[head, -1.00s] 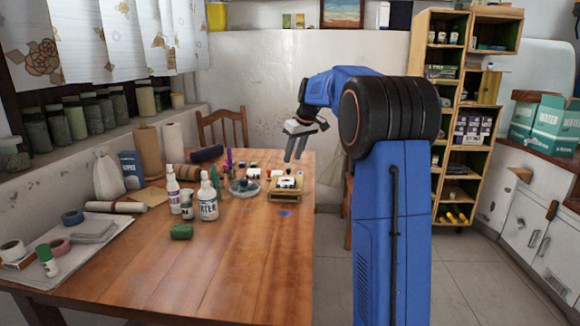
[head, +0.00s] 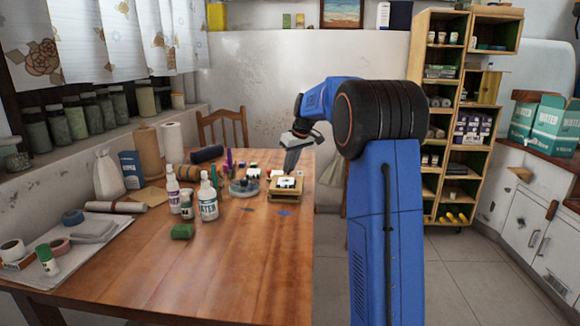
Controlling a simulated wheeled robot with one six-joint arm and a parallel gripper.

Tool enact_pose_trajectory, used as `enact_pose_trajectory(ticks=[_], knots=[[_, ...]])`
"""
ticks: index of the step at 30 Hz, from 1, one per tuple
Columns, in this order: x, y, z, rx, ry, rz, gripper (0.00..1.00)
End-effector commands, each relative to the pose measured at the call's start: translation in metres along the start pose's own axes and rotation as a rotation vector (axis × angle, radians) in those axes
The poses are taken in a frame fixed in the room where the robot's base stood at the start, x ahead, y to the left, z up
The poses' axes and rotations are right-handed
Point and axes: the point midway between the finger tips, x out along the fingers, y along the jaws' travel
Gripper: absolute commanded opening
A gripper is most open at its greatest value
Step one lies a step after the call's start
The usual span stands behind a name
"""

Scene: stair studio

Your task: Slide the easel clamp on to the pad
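A small wooden easel or stand (head: 285,196) lies on the table near its right edge. A white pad (head: 287,183) with a dark part on it, possibly the clamp, rests on the stand; it is too small to tell them apart surely. My gripper (head: 288,170) points down just above the far side of the stand. Its fingers overlap the far edge of the pad in the picture, so I cannot tell whether they touch anything. The fingers look close together, but whether they are shut or holding something is not clear.
The wooden table (head: 240,260) is clear at the front right. Left of the stand are a round clear dish (head: 243,188), white bottles (head: 208,198) and a green block (head: 183,231). A wooden chair (head: 222,128) stands behind the table, and shelves (head: 442,130) stand to the right.

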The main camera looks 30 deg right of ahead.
Motion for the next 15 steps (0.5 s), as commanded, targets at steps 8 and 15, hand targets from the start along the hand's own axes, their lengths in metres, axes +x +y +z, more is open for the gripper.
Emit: enact_pose_trajectory(ticks=[8,15], knots=[[-0.004,-0.009,0.009,0.000,-0.001,-0.001,0.00],[-0.004,-0.014,0.013,0.000,-0.004,-0.002,0.00]])
